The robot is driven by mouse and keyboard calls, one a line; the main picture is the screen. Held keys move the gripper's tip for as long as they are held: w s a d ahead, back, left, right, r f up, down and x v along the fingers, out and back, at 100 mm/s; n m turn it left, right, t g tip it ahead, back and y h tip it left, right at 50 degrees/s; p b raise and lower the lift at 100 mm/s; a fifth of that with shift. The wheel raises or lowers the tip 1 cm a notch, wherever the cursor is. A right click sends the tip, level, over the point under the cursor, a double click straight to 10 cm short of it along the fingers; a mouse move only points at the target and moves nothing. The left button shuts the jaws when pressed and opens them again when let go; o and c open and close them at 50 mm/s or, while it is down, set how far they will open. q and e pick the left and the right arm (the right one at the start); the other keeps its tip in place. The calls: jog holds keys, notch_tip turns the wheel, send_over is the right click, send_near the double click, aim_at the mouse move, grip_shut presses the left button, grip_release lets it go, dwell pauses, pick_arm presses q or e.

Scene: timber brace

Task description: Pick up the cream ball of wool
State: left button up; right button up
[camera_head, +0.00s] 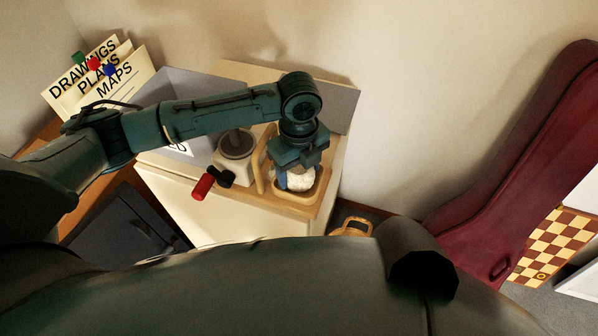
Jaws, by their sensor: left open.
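The cream ball of wool (301,181) sits in a wooden tray (311,205) on top of a cream cabinet. My left gripper (296,182) points down over the ball, with its fingers at the ball's near side. The gripper is open. Its body hides the upper part of the ball, and I cannot tell whether the fingers touch it. My right gripper is not in view.
Left of the tray stands a grinder-like item (235,165) with a red-handled crank (203,186). Folders (100,75) stand at the back left. A dark red instrument case (520,165) leans on the wall at right, near a checkered board (553,245).

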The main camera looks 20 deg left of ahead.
pick_arm(q)
jog(key=shift+f, duration=0.6)
jog(key=shift+c, duration=0.5)
jog(key=c, duration=0.5)
jog(key=shift+c, duration=0.2)
